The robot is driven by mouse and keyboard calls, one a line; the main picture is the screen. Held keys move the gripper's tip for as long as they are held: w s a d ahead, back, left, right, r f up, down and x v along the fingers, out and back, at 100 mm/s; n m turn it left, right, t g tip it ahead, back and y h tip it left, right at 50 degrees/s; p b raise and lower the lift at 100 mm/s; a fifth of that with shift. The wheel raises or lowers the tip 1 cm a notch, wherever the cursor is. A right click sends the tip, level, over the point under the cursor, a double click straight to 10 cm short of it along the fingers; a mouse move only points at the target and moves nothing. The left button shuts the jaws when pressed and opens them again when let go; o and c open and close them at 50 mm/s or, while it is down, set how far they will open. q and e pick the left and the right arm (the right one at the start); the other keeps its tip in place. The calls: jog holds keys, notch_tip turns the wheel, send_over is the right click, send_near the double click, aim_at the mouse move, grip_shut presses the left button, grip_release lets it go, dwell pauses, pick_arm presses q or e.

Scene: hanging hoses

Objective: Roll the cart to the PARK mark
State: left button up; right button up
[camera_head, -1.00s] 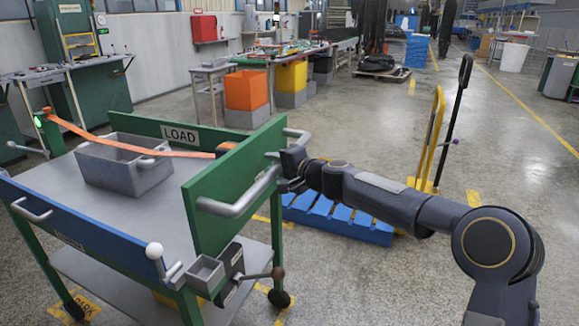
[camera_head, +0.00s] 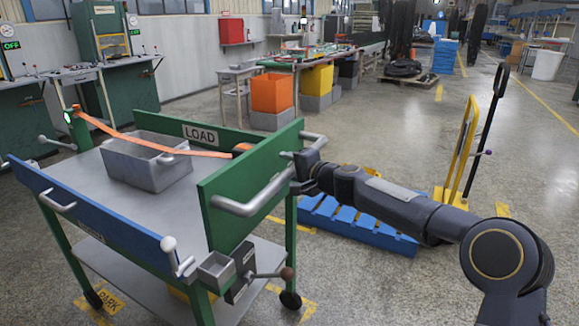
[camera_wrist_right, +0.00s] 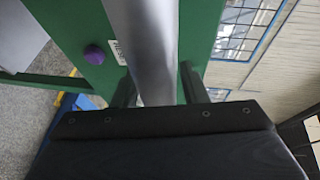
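The cart (camera_head: 110,212) has a grey top, green end panels, one marked LOAD, and a blue near side. It carries a grey bin (camera_head: 150,166). A yellow PARK mark (camera_head: 112,301) lies on the floor beside the cart's near-left wheel. My right gripper (camera_head: 299,166) is at the grey bar handle (camera_head: 250,197) on the green end panel. In the right wrist view the handle (camera_wrist_right: 150,45) passes between the fingers of the gripper (camera_wrist_right: 158,92), which are close on both sides of it. My left gripper is out of view.
An orange strap (camera_head: 135,142) runs from a green post to the cart's LOAD end. A blue pallet (camera_head: 350,220) and yellow hand truck (camera_head: 460,150) stand right of the cart. Workbenches (camera_head: 120,85) and an orange crate (camera_head: 272,93) are behind. Open floor lies further right.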

jog(key=shift+o, duration=0.6)
jog(key=shift+d, duration=0.1)
jog(key=shift+s+d, duration=0.25)
jog(key=shift+s, duration=0.05)
jog(key=b+v, duration=0.2)
jog(key=v, duration=0.5)
jog(key=shift+s+r, duration=0.1)
jog(key=shift+r, duration=0.05)
